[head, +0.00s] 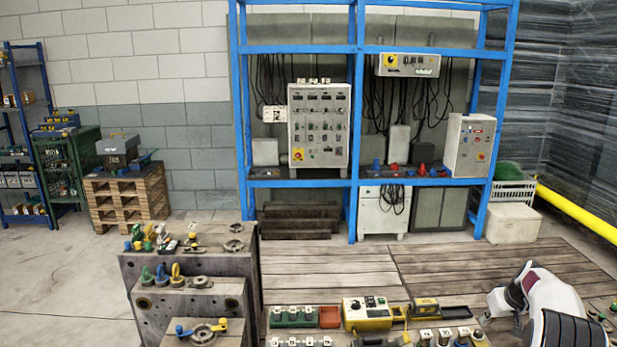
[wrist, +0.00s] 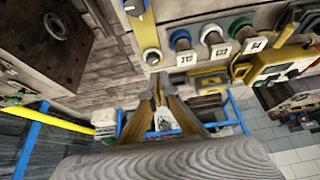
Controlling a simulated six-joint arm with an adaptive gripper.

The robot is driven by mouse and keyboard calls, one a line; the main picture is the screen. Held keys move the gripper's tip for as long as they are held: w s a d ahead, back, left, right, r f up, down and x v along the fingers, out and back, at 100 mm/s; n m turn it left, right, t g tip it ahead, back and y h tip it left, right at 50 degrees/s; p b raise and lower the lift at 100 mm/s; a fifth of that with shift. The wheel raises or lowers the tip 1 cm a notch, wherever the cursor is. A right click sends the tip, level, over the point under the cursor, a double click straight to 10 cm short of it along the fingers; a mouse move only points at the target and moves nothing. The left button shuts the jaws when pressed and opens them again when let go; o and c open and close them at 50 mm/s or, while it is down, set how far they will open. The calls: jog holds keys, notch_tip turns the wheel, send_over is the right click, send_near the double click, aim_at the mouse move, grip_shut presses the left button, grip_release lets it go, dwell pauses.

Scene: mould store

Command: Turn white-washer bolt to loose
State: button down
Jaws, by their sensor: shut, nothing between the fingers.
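In the wrist view, several bolt heads with coloured washers stand in a row at the top. The white-washer bolt (wrist: 212,34) is between the blue-washer bolt (wrist: 181,40) and the green-washer bolt (wrist: 240,24). Its turned position is too small to tell. In the head view it seems to be in the front row (head: 444,337), partly cut off by the bottom edge. My gripper (wrist: 158,92) shows with its fingers together and empty, apart from the bolts, to the lower left of the white one in the wrist view. The head view shows my arm at right, but not clearly the fingers.
A yellow control box (head: 367,314) and a red tray (head: 329,317) stand behind the bolt row. Steel mould blocks (head: 190,270) with coloured eyebolts are at left. A yellow bar (wrist: 143,32) lies beside the bolts. Wooden floor boards (head: 330,268) behind are clear.

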aim_at(478, 334)
jog(key=shift+f, duration=0.15)
jog(key=shift+f, duration=3.35)
jog(key=shift+w+d, duration=0.1)
jog(key=shift+w, duration=0.1)
jog(key=shift+s+d, duration=0.1)
jog(key=shift+d, duration=0.75)
jog(key=shift+d, duration=0.2)
jog(key=shift+s+d, duration=0.15)
jog(key=shift+s, duration=0.1)
